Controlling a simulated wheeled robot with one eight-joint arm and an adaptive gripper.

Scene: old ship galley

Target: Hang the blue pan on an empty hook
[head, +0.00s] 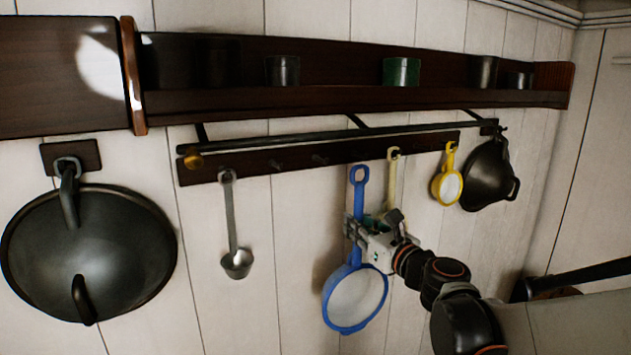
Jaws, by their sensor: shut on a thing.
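The blue pan (354,300) is upright in front of the plank wall, with its round pan at the bottom and its handle pointing up. My gripper (354,238) is shut on the handle, around its lower part. The ring at the handle's top (359,175) appears just below the dark hook rail (250,163); I cannot tell its distance from the rail, and no hook shows through it. Two bare hooks show left of the pan, one farther left (276,164) and one nearer (320,159).
A ladle (232,225) hangs left of the bare hooks. A cream-handled utensil (392,180), partly behind my arm, a yellow pan (448,185) and a black pan (487,178) hang right. A dark bar (300,137) runs above the rail. A large wok (90,250) hangs far left.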

